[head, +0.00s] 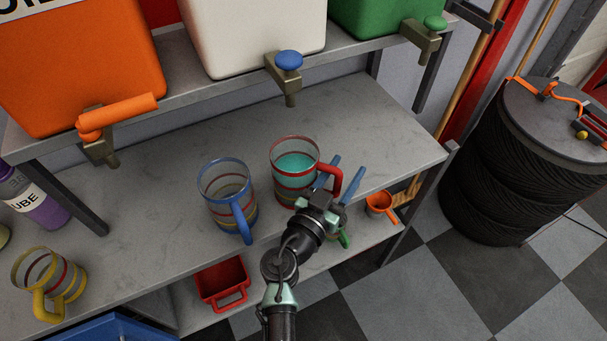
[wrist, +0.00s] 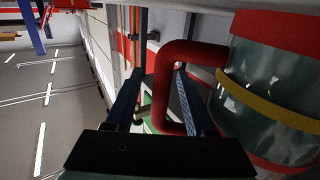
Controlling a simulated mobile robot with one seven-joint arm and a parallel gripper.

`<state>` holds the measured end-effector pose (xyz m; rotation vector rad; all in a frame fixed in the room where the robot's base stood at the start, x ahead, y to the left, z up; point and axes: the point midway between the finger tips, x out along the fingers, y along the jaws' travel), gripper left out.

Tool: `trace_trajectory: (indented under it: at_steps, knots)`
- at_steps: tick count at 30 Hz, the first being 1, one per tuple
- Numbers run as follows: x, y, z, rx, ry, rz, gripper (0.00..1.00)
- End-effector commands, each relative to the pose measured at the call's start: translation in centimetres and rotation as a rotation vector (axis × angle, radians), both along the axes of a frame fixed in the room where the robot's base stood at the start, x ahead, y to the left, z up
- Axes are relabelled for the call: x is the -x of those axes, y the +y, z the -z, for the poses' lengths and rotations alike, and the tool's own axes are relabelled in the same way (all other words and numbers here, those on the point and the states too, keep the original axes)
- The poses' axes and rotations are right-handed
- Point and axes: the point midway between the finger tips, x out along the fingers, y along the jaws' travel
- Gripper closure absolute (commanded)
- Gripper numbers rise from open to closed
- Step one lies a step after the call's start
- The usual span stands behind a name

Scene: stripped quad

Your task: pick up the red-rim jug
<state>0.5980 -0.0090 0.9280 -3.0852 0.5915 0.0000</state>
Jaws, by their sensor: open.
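The red-rim jug (head: 281,180) stands upright on the grey counter, clear with coloured bands and teal liquid inside. Its red handle (head: 335,182) points right. My gripper (head: 349,164) is open at the handle, its two blue fingers pointing away. In the wrist view, the red handle (wrist: 161,88) lies between the fingers of my gripper (wrist: 160,72); the right finger shows in the gap between handle and jug body (wrist: 260,110). Whether either finger touches the handle I cannot tell.
A blue-rim jug (head: 232,210) stands close left of the red-rim jug. A yellow-rim jug (head: 65,282) is at the far left. Dispenser taps (head: 289,75) overhang the counter behind. A red bin (head: 222,283) and an orange cup (head: 379,206) sit lower down.

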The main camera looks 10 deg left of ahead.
Motion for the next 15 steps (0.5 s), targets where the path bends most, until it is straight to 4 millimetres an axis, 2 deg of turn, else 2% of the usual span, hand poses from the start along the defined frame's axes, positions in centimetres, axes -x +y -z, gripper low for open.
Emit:
trace_trajectory:
  at_steps: [8,15]
  knots:
    - [-0.22,-0.11,0.04,0.000,0.000,0.000,0.47]
    - [-0.19,-0.09,0.04,0.000,0.000,0.000,0.91]
